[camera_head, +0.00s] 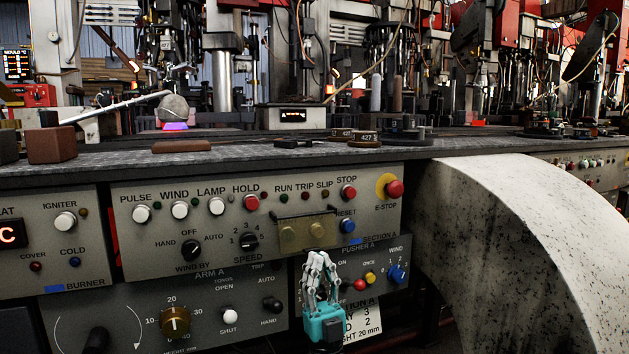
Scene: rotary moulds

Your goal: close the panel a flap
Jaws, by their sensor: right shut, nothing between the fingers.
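A small brownish, see-through-looking flap (307,233) sits on the grey Section A panel (150,245), below the RUN, TRIP and SLIP lamps and left of the blue RESET button. A dark bar runs along its top edge, and two round spots show on it. I cannot tell whether it hangs flush or stands out from the panel. My right gripper (318,258) points up from below, its grey fingers together and empty, with the tips at the flap's lower edge. I cannot tell whether they touch it. My left gripper is out of view.
The red E-STOP (394,188) and red STOP button (348,192) stick out right of the flap. The Pusher A panel (380,255) and a white label (364,322) lie beside my gripper. A large speckled curved guard (510,230) fills the right side.

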